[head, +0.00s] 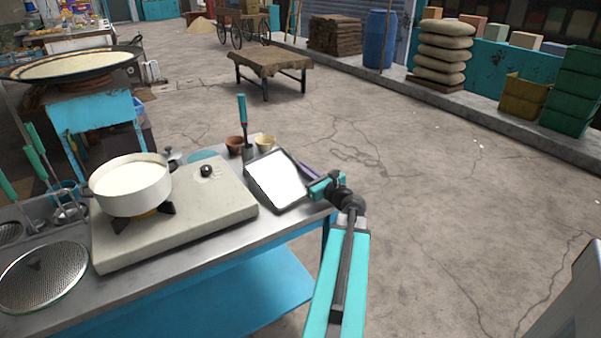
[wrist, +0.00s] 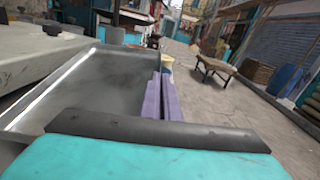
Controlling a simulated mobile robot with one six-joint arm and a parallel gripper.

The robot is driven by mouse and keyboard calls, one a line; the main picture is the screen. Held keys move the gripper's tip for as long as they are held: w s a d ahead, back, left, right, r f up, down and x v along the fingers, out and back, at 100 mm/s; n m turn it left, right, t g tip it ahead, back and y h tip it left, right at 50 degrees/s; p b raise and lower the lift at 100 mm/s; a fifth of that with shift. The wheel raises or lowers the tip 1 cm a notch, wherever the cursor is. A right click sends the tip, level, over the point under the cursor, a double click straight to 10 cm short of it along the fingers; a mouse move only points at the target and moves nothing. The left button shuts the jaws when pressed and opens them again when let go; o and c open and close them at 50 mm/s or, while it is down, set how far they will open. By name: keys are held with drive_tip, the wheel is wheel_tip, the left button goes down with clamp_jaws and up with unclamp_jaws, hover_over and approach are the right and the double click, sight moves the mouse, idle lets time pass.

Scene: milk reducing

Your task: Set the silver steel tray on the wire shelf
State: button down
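The silver steel tray (head: 277,180) is a shallow rectangle with a dark rim and a bright inside. It is at the right end of the steel counter, beside the stove. It also fills the left of the wrist view (wrist: 95,85). My gripper (head: 322,187) is at the tray's right edge, low over the counter's end. In the wrist view a teal finger with a dark pad (wrist: 155,133) lies across the tray's near end. The other finger is not clear, so I cannot tell whether the gripper holds the tray. I cannot make out a wire shelf.
A purple object (head: 307,171) lies along the tray's right side. The stove (head: 225,195) with a white milk pot (head: 131,186) stands left. Two small cups (head: 265,143) and a teal-handled tool (head: 242,112) are behind the tray. The floor to the right is open.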

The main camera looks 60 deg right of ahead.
drive_tip(key=shift+r, duration=4.65)
drive_tip(key=shift+s, duration=0.1)
